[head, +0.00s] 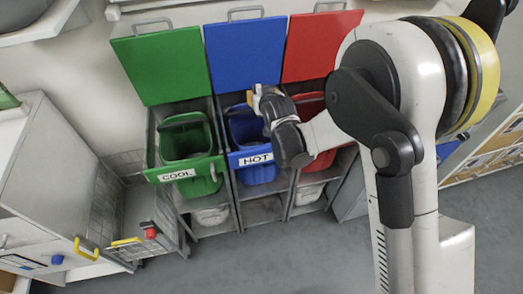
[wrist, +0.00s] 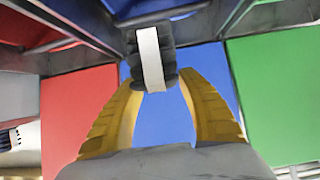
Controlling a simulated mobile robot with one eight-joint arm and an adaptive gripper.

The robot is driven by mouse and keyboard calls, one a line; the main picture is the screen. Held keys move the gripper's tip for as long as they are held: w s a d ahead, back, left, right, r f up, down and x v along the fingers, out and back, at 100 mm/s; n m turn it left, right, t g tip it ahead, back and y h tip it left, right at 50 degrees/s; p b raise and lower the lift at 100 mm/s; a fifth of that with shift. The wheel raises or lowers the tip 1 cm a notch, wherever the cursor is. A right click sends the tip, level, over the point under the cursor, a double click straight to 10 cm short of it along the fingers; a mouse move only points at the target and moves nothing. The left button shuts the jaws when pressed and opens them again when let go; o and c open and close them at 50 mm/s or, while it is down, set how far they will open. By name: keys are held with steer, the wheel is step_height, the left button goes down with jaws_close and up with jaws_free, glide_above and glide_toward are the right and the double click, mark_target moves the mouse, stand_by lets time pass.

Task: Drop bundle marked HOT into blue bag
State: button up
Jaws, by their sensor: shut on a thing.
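A dark grey ribbed bundle (wrist: 136,45) with a white band is between the tips of my gripper (wrist: 158,82) in the wrist view. No mark can be read on the band. My gripper's yellow fingers are shut on it. In the head view my gripper (head: 262,97) is above the blue bag, near its back edge and in front of the raised blue lid (head: 245,55). The blue bag (head: 262,175) is open at the top and has a white HOT label (head: 255,159) on its front. My gripper and wrist hide part of its opening.
A green bag (head: 200,186) labelled COOL stands left, under a raised green lid (head: 162,65). A red bag (head: 325,160) stands right, partly behind my arm, under a red lid (head: 320,42). A grey cabinet (head: 45,180) with a yellow handle is at the far left.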

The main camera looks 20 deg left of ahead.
step_height(320, 180, down, 5)
steer(key=b, duration=0.2)
steer(key=shift+b, duration=0.35)
steer(key=shift+r, duration=0.1)
steer(key=o, duration=1.3)
steer(key=v, duration=1.2)
